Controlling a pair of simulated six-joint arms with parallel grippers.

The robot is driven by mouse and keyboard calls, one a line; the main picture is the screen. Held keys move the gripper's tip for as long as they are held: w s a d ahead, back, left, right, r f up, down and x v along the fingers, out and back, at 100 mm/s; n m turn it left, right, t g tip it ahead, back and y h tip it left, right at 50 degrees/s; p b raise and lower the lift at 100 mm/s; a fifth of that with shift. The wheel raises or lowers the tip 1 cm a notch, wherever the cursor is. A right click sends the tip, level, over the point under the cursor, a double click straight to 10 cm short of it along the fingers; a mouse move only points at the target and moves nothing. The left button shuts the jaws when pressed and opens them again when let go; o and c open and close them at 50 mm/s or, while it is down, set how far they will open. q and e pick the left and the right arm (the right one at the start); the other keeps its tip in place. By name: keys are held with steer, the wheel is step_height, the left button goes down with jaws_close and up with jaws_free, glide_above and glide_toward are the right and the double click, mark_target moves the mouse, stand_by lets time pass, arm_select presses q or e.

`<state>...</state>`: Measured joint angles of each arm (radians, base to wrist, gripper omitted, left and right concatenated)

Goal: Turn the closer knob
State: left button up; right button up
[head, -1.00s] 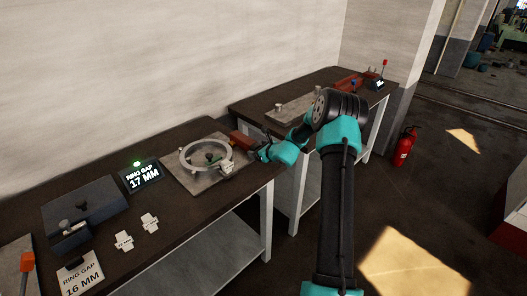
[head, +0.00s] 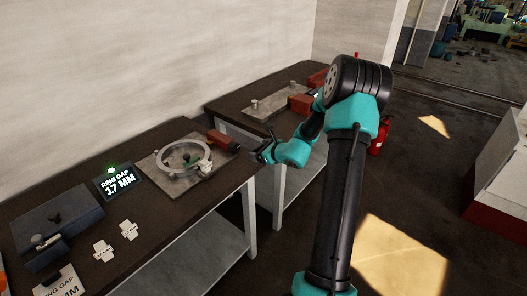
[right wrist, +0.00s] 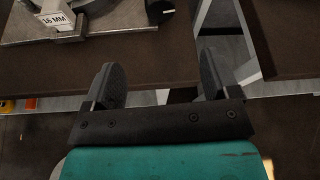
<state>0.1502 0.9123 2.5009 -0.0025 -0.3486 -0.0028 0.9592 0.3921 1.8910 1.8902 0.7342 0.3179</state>
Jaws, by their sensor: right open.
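On the nearer bench, a bending fixture on a steel plate (head: 152,172) holds a pale ring (head: 183,157). A reddish-brown block with a dark end (head: 223,141) sits at the plate's right side; I cannot tell for sure which part is the closer knob. In the right wrist view, a dark rounded part (right wrist: 160,9) shows at the top, ahead of the jaws. My right gripper (head: 261,153) is just off the bench's right edge, apart from the fixture. Its two fingers (right wrist: 160,77) are spread with nothing between them. My left gripper is not in view.
A display (head: 119,181) reads "RING GAP 17 MM" beside a green light. A card (head: 62,284) and white tags (head: 103,250) lie in front. A second bench (head: 228,105) stands behind with another plate (head: 277,105). A red extinguisher (head: 379,137) is partly behind my arm.

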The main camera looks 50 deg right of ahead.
steer(key=shift+v, duration=0.9)
steer(key=s+a+f+n+g+y, duration=0.1)
steer(key=s+a+f+n+g, duration=0.2)
steer(key=a+f+n, duration=0.6)
steer(key=s+a+f+n+g+y, duration=0.2)
steer(key=s+a+f+n+g, duration=0.2)
steer(key=a+f+n, duration=0.5)
steer(key=s+a+f+n+g+y, duration=0.2)
steer(key=a+f+n+g, duration=0.3)
steer(key=a+f+n, duration=0.4)
steer(key=s+a+n, duration=0.1)
steer(key=a+n, duration=0.5)
steer(key=a, duration=0.8)
steer(key=shift+s+g, duration=0.3)
steer(key=shift+g, duration=0.1)
